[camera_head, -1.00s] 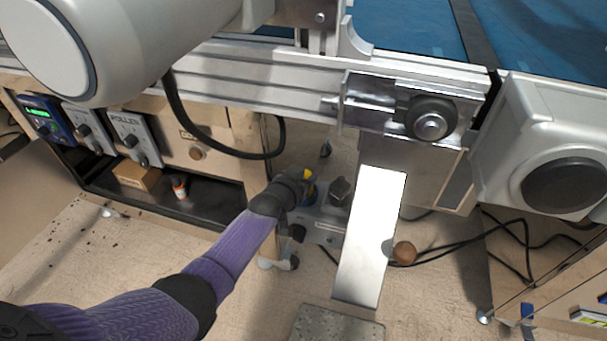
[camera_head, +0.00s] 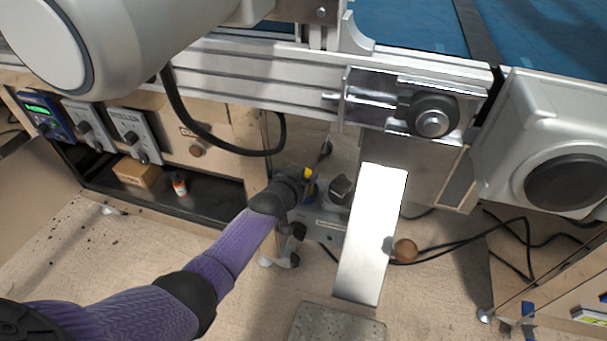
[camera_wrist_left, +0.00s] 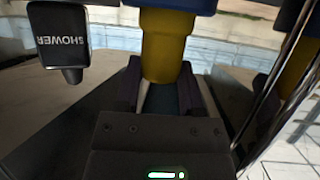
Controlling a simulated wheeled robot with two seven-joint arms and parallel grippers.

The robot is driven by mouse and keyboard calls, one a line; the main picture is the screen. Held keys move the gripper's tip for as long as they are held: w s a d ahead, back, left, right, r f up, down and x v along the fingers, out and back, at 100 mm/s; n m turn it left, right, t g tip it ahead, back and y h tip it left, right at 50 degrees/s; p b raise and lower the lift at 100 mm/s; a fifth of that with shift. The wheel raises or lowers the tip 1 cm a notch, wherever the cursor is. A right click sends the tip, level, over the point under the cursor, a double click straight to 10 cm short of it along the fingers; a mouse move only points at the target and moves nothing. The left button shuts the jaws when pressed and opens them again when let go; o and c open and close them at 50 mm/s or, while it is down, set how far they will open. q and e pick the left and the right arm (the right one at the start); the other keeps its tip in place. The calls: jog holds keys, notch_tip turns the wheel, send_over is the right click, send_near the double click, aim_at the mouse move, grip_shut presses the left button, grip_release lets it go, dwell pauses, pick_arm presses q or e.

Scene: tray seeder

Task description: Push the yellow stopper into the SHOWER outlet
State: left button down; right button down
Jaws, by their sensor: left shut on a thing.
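My left gripper (camera_wrist_left: 160,95) is shut on the yellow stopper (camera_wrist_left: 165,45), which stands between its dark fingers in the left wrist view. The stopper's far end meets a blue part with a pale rim at the top of that view; I cannot tell how deep it sits there. A dark block lettered SHOWER (camera_wrist_left: 62,38) is to the left of the stopper, apart from it. In the head view, my left gripper (camera_head: 303,182) is under the machine frame, with a bit of yellow (camera_head: 308,173) at its tip. My right gripper is not in view.
A bright metal plate (camera_head: 371,235) and a brown ball knob (camera_head: 405,251) stand to the right of my left gripper. A metal rail (camera_head: 250,88) and a hanging black cable (camera_head: 225,143) are above it. Black cables lie on the floor at right.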

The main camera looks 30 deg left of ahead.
pick_arm(q)
jog(key=shift+f, duration=0.4)
jog(key=shift+c, duration=0.7)
grip_release()
jog(key=shift+r, duration=0.1)
